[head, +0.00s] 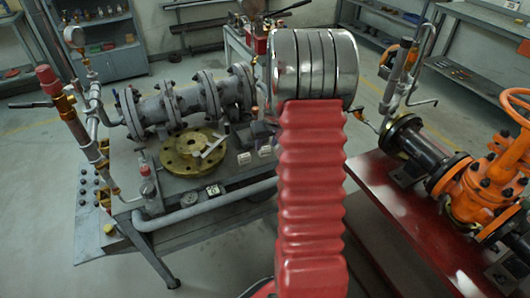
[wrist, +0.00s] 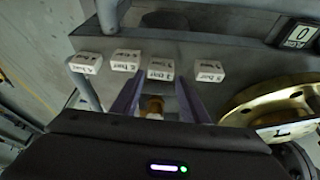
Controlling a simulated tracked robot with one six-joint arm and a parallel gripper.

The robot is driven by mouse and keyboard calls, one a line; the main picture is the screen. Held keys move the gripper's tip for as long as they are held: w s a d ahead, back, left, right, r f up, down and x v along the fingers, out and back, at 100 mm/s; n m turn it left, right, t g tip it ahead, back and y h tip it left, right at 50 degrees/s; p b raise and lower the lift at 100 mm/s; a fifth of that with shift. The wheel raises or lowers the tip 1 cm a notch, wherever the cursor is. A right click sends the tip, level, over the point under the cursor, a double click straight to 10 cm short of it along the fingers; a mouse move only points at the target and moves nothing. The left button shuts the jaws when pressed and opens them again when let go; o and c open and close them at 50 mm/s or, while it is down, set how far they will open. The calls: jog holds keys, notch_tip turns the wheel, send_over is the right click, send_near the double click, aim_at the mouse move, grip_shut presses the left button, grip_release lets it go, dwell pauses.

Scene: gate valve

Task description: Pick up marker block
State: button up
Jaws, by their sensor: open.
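Several white marker blocks with small dark lettering stand in a loose row on the grey bench in the wrist view; the lettering is too small to read surely. One marker block (wrist: 160,69) lies just beyond the fingertips, in line with the gap between them. Another block (wrist: 126,60) is to its left, one (wrist: 85,63) is farther left, and one (wrist: 208,71) is to its right. My gripper (wrist: 159,88) is open, with no block held. In the head view, two white blocks (head: 244,158) (head: 264,152) show beside my red arm, which hides part of the bench.
A brass flange (wrist: 275,103) lies right of my gripper; it also shows in the head view (head: 188,160). Grey flanged piping (head: 185,100) runs along the bench. An orange valve (head: 480,180) stands on a red bench.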

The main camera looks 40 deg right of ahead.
aim_at(265, 148)
jog(key=shift+x, duration=2.4)
jog(key=c, duration=0.7)
jog(key=shift+r, duration=0.15)
notch_tip(265, 148, up, 10)
jog(key=shift+f, duration=0.1)
